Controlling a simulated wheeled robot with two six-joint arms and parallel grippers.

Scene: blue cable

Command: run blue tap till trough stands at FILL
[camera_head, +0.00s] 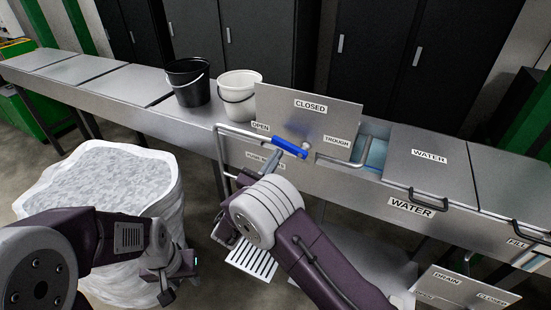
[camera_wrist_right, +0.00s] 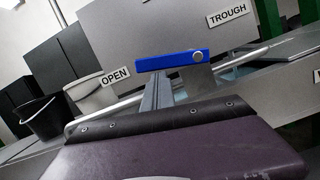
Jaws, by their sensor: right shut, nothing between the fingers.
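The blue tap handle (camera_head: 290,148) is a short bar on a grey upright panel. It lies nearly level, sloping down to the right, with one end near the OPEN label and CLOSED above it. It also shows in the right wrist view (camera_wrist_right: 172,60). My right gripper (camera_head: 271,160) is shut and empty, its fingertips just under or against the handle; contact is unclear. In the right wrist view the fingers (camera_wrist_right: 158,92) point up at the bar. The trough (camera_head: 377,150) shows pale blue behind the panel. The FILL label (camera_head: 516,243) is at far right. My left gripper (camera_head: 167,286) hangs low left; its jaws are unclear.
A black bucket (camera_head: 188,82) and a white bucket (camera_head: 238,98) stand on the counter left of the panel. A lid marked WATER (camera_head: 430,152) lies right of it. A large white sack (camera_head: 95,180) stands at left. A DRAIN panel (camera_head: 462,287) is at lower right.

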